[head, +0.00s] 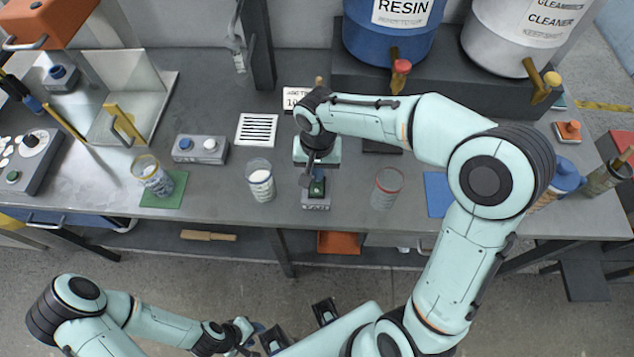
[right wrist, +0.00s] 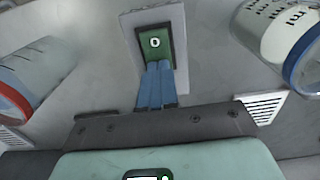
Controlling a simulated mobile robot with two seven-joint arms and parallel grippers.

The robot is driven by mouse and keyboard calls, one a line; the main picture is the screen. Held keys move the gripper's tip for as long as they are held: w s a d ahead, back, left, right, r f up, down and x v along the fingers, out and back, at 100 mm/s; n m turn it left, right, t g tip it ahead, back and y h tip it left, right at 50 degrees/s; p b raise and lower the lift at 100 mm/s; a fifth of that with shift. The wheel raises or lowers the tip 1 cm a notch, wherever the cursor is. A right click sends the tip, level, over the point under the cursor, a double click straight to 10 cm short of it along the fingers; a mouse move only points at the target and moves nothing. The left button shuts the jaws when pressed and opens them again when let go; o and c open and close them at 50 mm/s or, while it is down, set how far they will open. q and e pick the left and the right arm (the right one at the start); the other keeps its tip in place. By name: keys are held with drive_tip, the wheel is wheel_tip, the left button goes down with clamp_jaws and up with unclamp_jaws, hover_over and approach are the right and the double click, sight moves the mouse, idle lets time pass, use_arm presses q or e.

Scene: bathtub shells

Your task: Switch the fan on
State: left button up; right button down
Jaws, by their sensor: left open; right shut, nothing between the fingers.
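A small grey switch box (head: 316,203) with a green rocker stands near the front edge of the bench. In the right wrist view the green rocker (right wrist: 155,43) shows a white "0" at its far end. My right gripper (head: 316,178) is shut and empty, pointing down over the box. Its blue fingertips (right wrist: 158,70) overlap the near part of the rocker; I cannot tell if they touch it. My left gripper (head: 256,333) is open and empty, low in front of the bench. I cannot make out a fan.
A cup with a blue rim (head: 260,182) stands left of the switch box, and a red-rimmed clear cup (head: 387,187) stands right. A grey box with two buttons (head: 201,149) is further left. A blue drum (head: 390,35) and a white drum (head: 510,40) stand behind.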

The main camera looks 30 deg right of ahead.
use_arm(q)
drive_tip(key=shift+s+f, duration=0.1)
drive_tip(key=shift+f, duration=0.05)
use_arm(e)
drive_tip(key=shift+f, duration=0.15)
drive_tip(key=shift+r+p, duration=1.9)
drive_tip(key=shift+r, duration=1.65)
use_arm(q)
drive_tip(key=w+r, duration=0.1)
drive_tip(key=r, duration=0.1)
drive_tip(key=w+r, duration=0.2)
drive_tip(key=r, duration=0.1)
drive_tip(key=shift+w, duration=0.2)
